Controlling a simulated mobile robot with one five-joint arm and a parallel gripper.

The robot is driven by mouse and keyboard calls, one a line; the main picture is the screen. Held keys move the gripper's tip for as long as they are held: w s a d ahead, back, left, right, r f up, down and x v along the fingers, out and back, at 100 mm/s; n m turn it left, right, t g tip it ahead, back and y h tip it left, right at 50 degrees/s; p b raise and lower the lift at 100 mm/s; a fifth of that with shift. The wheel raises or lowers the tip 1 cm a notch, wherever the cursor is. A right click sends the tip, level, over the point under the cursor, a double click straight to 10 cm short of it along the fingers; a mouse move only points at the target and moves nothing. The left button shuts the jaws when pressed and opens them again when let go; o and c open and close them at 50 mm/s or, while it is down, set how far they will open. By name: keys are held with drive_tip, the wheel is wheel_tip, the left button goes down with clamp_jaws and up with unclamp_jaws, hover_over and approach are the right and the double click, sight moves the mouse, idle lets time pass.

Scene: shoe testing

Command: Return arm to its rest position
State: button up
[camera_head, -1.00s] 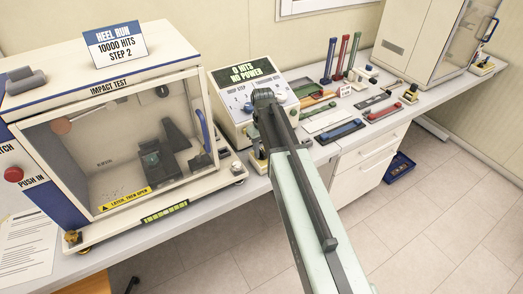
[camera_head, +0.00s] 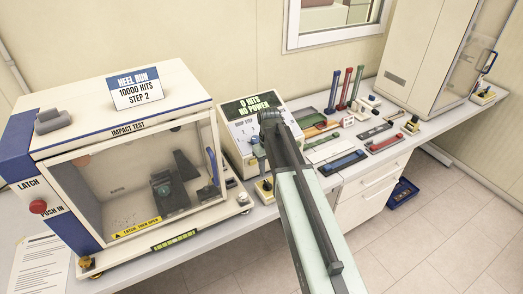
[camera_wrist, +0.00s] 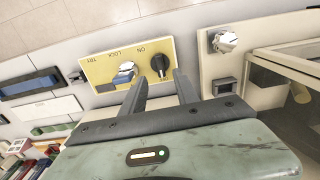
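My arm (camera_head: 315,225) reaches forward from the lower right, its end (camera_head: 270,118) in front of the counter box (camera_head: 242,128), whose display reads 0 HITS NO POWER. In the wrist view my gripper (camera_wrist: 158,84) has its two dark fingers apart with nothing held between them. Beyond the fingertips is a yellow panel (camera_wrist: 100,70) marked ON, LOCK and TRY, with a black knob (camera_wrist: 160,64) and a silver key-like switch (camera_wrist: 125,73). Whether the fingers touch the panel cannot be told. In the head view the arm partly hides the panel, and the fingertips are not clear.
The impact test cabinet (camera_head: 125,129) stands at left with a red push button (camera_head: 38,207). Strips, tools and upright colored posts (camera_head: 345,88) crowd the bench right of my arm. A tall cream cabinet (camera_head: 425,50) stands at the back right. Open floor (camera_head: 440,215) lies at lower right.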

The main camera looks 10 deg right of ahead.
drive_tip(key=s+f+b, duration=0.1)
drive_tip(key=f, duration=0.1)
drive_tip(key=s+f+b, duration=0.1)
drive_tip(key=b, duration=0.1)
drive_tip(key=s+f+b, duration=0.1)
drive_tip(key=f, duration=0.1)
drive_tip(key=shift+s+a+f+b, duration=0.1)
drive_tip(key=shift+s+f+b, duration=0.2)
drive_tip(key=shift+b, duration=0.05)
drive_tip(key=s, duration=0.1)
drive_tip(key=s+f+b, duration=0.1)
drive_tip(key=s+f, duration=0.1)
drive_tip(key=shift+s+a+b, duration=0.1)
drive_tip(key=shift+s+b, duration=0.2)
drive_tip(key=shift+b, duration=0.1)
drive_tip(key=s+m+b, duration=0.1)
drive_tip(key=s+m, duration=0.2)
drive_tip(key=s, duration=0.4)
drive_tip(key=shift+s+f+m, duration=0.35)
drive_tip(key=shift+f+m, duration=0.05)
